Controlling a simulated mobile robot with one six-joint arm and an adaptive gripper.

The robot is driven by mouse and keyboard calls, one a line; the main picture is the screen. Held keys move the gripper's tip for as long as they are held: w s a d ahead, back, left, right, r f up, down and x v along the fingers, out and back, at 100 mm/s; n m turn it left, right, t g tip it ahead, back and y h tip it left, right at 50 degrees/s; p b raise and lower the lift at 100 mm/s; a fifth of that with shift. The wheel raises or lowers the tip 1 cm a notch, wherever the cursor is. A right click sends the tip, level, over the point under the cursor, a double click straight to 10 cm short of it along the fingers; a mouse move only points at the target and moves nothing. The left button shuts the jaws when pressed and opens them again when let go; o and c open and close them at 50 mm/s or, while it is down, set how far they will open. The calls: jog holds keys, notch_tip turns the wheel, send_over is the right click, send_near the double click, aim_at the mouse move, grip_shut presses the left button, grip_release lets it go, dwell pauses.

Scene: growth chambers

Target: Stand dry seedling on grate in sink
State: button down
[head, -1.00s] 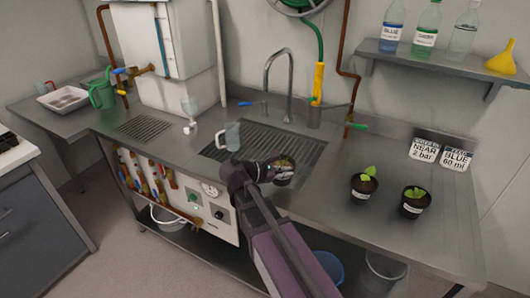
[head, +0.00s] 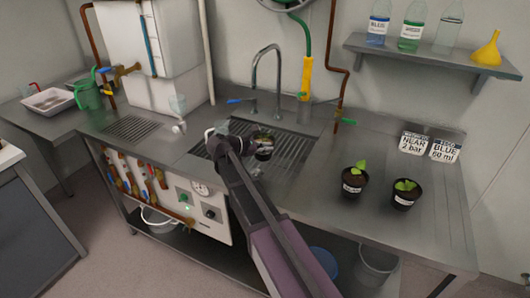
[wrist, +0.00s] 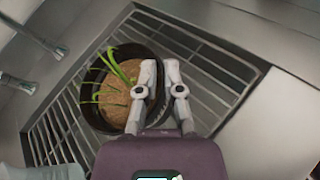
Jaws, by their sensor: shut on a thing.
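The dry seedling is a black pot (wrist: 88,108) with pale brown soil (wrist: 122,95) and thin green leaves. In the head view the pot (head: 264,150) is at the sink, over the barred grate (head: 292,152). The grate's bars (wrist: 215,68) surround the pot in the wrist view. My gripper (wrist: 161,68) is shut on the pot's rim, with one finger over the soil and one outside. It shows in the head view (head: 246,144) left of the pot. The pot looks roughly upright; I cannot tell whether its base touches the bars. My arm hides part of the sink.
Two dark-soil seedlings stand on the counter to the right, one nearer (head: 354,182) and one further right (head: 405,194). A faucet (head: 276,80) rises behind the sink. A clear jug (head: 238,126) is partly hidden behind my gripper. The right counter (head: 440,225) has free room.

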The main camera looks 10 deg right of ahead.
jog(key=shift+w, duration=0.75)
jog(key=shift+w, duration=0.1)
jog(key=shift+w, duration=0.25)
jog(key=shift+w+f+b, duration=0.35)
jog(key=shift+f+b, duration=0.25)
jog(key=shift+f, duration=0.05)
jog(key=shift+a+f+b, duration=0.1)
jog(key=shift+f+b, duration=1.15)
jog(key=shift+b, duration=0.05)
jog(key=shift+f, duration=0.15)
jog(key=c, duration=0.8)
grip_release()
jog(key=shift+o, duration=0.2)
jog(key=shift+r, duration=0.2)
